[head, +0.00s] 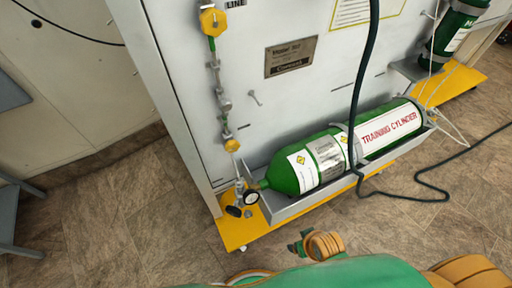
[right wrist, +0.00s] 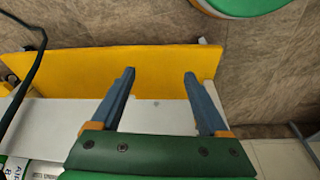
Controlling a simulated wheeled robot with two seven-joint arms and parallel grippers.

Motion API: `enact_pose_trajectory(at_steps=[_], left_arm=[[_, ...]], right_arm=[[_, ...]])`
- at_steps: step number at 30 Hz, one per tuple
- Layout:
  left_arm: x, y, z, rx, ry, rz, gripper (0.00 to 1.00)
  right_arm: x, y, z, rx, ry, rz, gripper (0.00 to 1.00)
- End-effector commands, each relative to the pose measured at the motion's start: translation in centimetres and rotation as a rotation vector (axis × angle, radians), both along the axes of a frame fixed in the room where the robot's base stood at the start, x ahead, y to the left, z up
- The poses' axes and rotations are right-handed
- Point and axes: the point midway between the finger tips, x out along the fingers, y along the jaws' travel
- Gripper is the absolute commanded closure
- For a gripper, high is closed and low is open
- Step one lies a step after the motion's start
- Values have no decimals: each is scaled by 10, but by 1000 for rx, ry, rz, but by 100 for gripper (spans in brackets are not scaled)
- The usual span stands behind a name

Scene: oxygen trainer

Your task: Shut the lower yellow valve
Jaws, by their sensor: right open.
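The lower yellow valve (head: 231,145) is a small yellow knob low on the metal pipe line, on the left side of the white panel. A larger yellow hexagonal valve (head: 212,20) sits at the top of the same line. I cannot tell from here whether either is turned open or shut. My right gripper (right wrist: 158,76) is open and empty in the right wrist view, its two blue fingers apart over the yellow base and pale panel. The lower valve does not show in that view. My left gripper is not in view.
A green training cylinder (head: 285,173) lies in a grey tray (head: 285,212) on the yellow base (head: 238,233). A round gauge (head: 251,198) is at its neck. A dark hose (head: 357,95) hangs across the cylinder onto the floor. Tiled floor (head: 130,225) is clear at front left.

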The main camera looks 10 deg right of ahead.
Motion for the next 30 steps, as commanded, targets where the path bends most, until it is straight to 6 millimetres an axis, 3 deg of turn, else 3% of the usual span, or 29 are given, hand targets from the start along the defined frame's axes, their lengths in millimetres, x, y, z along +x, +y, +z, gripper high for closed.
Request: enact_pose_trajectory(at_steps=[5,8,15,21,25,30], left_arm=[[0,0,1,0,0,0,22],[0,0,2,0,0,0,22],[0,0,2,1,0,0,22],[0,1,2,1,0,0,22],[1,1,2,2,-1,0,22],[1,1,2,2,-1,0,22]], right_arm=[[14,5,55,15,-51,12,22],[25,21,91,62,-126,82,22],[76,126,155,326,-559,462,22],[102,173,195,430,-910,548,22],[120,180,218,414,-1141,489,22],[139,153,220,240,-1316,321,22]])
